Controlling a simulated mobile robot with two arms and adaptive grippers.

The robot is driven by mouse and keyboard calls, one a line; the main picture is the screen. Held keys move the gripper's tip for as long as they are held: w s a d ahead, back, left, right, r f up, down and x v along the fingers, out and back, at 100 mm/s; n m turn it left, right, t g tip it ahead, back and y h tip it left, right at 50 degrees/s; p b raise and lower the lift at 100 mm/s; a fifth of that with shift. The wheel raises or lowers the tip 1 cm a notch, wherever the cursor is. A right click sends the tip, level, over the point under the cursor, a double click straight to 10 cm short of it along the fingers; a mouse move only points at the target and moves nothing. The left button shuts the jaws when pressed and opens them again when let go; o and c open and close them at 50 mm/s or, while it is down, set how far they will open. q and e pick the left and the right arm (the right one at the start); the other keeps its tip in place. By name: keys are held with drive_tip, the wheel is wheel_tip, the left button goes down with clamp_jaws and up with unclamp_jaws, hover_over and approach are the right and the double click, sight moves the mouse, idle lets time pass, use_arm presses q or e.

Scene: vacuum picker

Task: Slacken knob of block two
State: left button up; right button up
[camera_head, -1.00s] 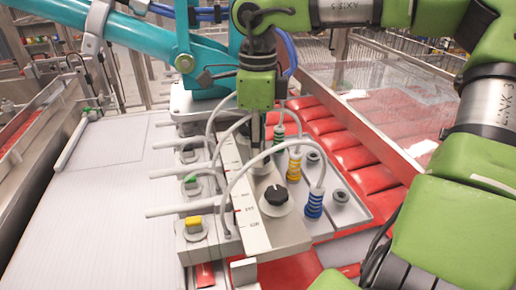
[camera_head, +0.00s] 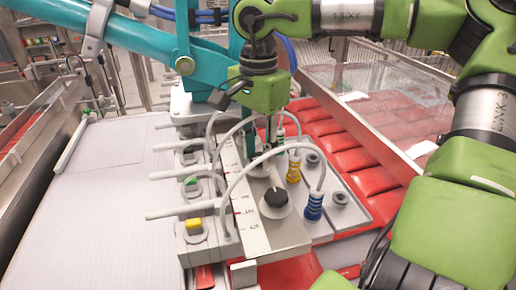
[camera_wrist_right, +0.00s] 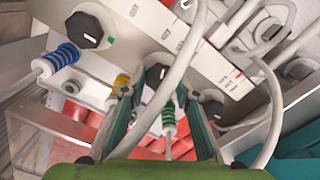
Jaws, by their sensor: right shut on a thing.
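My right gripper comes down over the middle of the valve plate (camera_head: 255,232) in the head view (camera_head: 265,152). In the right wrist view its teal fingers (camera_wrist_right: 157,100) are on both sides of a dark knob (camera_wrist_right: 155,75), closed on it. This knob is mostly hidden in the head view. It lies beyond the nearest black knob (camera_head: 275,197), which is free and also shows in the wrist view (camera_wrist_right: 90,26). The blocks' coloured buttons, yellow (camera_head: 194,225) and green (camera_head: 191,181), line the plate's left side. My left gripper is not in view.
Grey hoses arch over the plate close to my gripper. Blue (camera_head: 314,207), yellow (camera_head: 294,167) and green ribbed fittings stand to its right. A teal picker arm (camera_head: 140,45) spans the upper left. Red packs (camera_head: 375,180) lie at the right.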

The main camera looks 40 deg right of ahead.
sight(259, 158)
drive_tip(key=shift+r+n, duration=0.15)
drive_tip(key=shift+n, duration=0.95)
drive_tip(key=o, duration=1.1)
wheel_tip(259, 158, up, 12)
